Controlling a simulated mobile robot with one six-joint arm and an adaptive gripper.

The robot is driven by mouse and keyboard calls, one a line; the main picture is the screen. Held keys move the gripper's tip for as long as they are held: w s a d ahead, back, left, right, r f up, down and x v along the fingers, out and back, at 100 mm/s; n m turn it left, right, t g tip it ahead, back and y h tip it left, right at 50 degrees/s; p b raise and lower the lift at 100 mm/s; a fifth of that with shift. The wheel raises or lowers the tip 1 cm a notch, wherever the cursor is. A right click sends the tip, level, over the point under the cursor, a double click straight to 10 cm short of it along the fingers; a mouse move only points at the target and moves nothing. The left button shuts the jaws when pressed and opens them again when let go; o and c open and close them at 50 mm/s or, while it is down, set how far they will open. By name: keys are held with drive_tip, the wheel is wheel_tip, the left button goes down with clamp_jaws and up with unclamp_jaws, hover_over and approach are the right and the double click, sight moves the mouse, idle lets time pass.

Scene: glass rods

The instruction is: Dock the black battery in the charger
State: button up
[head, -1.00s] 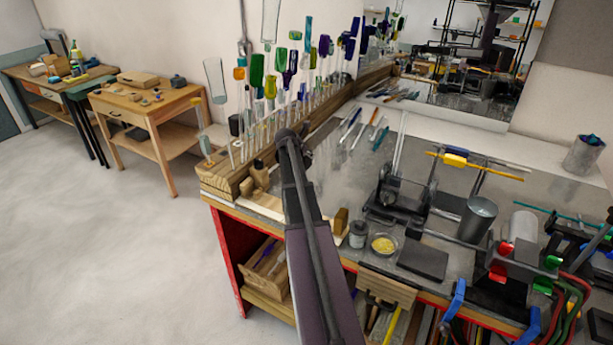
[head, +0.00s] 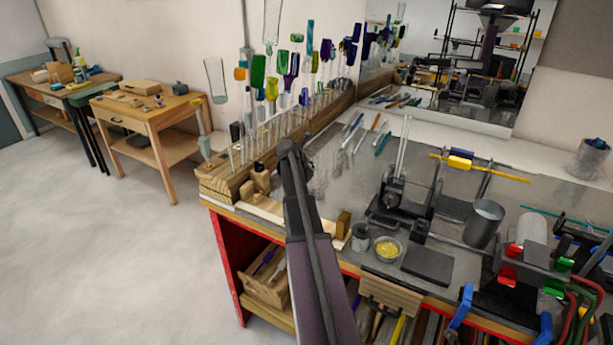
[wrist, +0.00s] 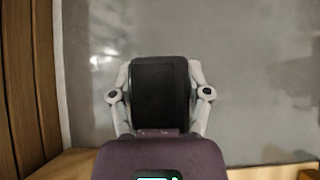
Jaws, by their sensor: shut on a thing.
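The black battery (wrist: 160,92) fills the middle of the wrist view as a dark block with rounded edges. My gripper (wrist: 160,80) is shut on it, with one pale finger along each side. Below them in that view, the grey bench surface shows, blurred. In the head view my arm reaches over the bench's left part and hides the gripper and battery. I cannot pick out the charger for sure in either view.
A wooden rack (head: 222,182) of upright glass rods and coloured pieces runs along the bench's left edge. Loose tools (head: 365,133) lie behind my arm. A yellow dish (head: 388,249), a dark flat pad (head: 428,265) and a metal cup (head: 484,222) stand to the right.

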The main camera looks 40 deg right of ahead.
sight(307, 173)
drive_tip(key=shift+f+b, duration=1.6)
drive_tip(key=shift+f, duration=0.15)
drive_tip(key=shift+f, duration=0.15)
drive_tip(key=o, duration=1.3)
drive_tip(key=shift+o, duration=0.2)
drive_tip(key=shift+r, duration=0.25)
drive_tip(key=shift+s+a+r+p, duration=0.1)
drive_tip(key=shift+a+r+p, duration=0.25)
drive_tip(key=shift+p, duration=0.1)
drive_tip(key=p+v, duration=0.7)
drive_tip(key=v, duration=0.4)
drive_tip(key=shift+p, duration=0.4)
drive_tip(key=shift+a+f, duration=0.1)
